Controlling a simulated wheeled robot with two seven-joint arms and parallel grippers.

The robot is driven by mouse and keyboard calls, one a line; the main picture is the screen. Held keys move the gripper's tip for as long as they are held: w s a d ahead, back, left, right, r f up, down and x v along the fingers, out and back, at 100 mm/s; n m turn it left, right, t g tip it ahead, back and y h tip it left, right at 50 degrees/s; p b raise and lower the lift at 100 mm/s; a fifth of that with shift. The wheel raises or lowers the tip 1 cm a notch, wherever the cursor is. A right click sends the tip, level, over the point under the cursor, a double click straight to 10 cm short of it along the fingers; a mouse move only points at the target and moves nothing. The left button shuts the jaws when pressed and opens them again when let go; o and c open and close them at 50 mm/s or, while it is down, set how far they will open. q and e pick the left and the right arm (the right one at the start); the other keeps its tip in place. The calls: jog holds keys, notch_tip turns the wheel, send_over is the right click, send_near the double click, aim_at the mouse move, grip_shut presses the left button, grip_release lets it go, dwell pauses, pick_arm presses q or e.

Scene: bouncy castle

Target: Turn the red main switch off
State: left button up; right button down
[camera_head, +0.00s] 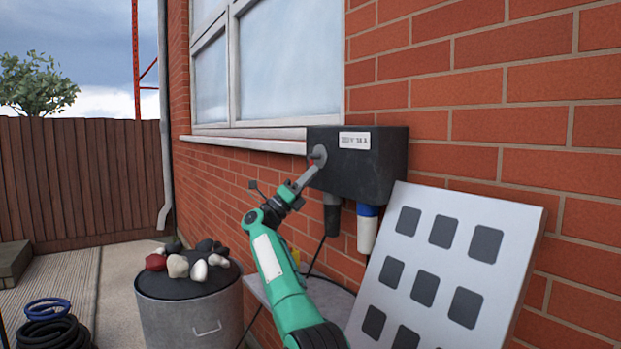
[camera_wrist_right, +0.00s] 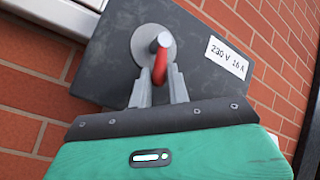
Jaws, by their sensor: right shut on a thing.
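The red main switch (camera_wrist_right: 161,65) is a red lever on a round grey hub on the front of a dark box (camera_head: 375,165) fixed to the brick wall. In the right wrist view its lever points down from the hub, slightly tilted. My right gripper (camera_wrist_right: 160,92) has its two grey fingers on either side of the red lever, shut on it. In the head view the right gripper (camera_head: 318,165) reaches the left part of the box front and hides most of the switch. My left gripper is not in view.
A white board with dark squares (camera_head: 450,265) leans at the right, below the box. Blue and black plugs (camera_head: 367,228) hang under the box. A grey bin (camera_head: 190,305) with stones on its lid stands at the left. Coiled hoses (camera_head: 50,325) lie at the lower left.

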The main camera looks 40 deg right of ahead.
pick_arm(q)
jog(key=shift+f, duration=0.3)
pick_arm(e)
jog(key=shift+w+m+g+y, duration=0.3)
jog(key=shift+m+g+y, duration=0.1)
jog(key=shift+m+g, duration=0.65)
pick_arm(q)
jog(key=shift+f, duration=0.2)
pick_arm(e)
jog(key=c, duration=1.3)
grip_release()
jog(key=shift+w, duration=0.1)
jog(key=shift+c, duration=0.2)
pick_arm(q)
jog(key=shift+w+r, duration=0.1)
